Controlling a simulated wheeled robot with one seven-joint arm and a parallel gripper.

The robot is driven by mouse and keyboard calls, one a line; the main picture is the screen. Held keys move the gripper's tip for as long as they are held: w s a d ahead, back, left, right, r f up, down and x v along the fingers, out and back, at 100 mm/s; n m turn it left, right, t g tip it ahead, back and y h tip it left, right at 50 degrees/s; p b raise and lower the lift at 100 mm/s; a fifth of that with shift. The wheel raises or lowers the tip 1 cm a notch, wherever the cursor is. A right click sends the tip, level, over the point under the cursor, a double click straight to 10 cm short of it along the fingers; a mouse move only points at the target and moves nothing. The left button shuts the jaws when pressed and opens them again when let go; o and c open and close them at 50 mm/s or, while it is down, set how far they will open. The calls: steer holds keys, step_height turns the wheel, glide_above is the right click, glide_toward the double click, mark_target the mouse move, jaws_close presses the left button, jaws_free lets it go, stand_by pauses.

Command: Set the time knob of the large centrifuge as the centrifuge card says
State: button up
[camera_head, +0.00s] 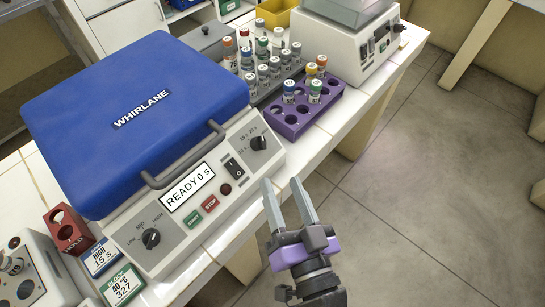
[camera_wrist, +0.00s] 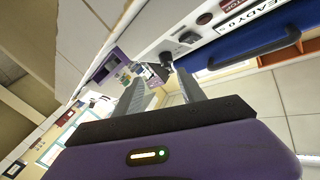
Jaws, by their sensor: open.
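The large centrifuge has a blue lid (camera_head: 135,105) marked WHIRLANE, shut, and a display (camera_head: 187,187) reading READY 0 s. Its black time knob (camera_head: 258,143) is at the right of the front panel, with small second marks around it; its exact pointer direction is unclear. The blue centrifuge card (camera_head: 102,258) reads HIGH 15 s. My gripper (camera_head: 282,182) is open and empty, off the panel's right front, apart from the time knob. In the wrist view the time knob (camera_wrist: 164,60) appears beyond the fingertips (camera_wrist: 160,77).
A grey handle (camera_head: 180,165) sticks out in front of the lid. A purple rack (camera_head: 300,118) and a grey rack with several tubes stand behind right. A green card (camera_head: 123,288) and a red holder (camera_head: 68,232) are at front left. Floor right of the bench is clear.

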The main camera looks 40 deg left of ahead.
mark_target(259, 143)
steer(key=x, duration=0.3)
steer(key=p+x, duration=0.1)
steer(key=x, duration=0.1)
steer(key=s+p+x, duration=0.1)
steer(key=x, duration=0.2)
steer(key=shift+w+a+r, duration=0.2)
steer(key=shift+a+r, duration=0.05)
steer(key=shift+a, duration=0.4)
jaws_close()
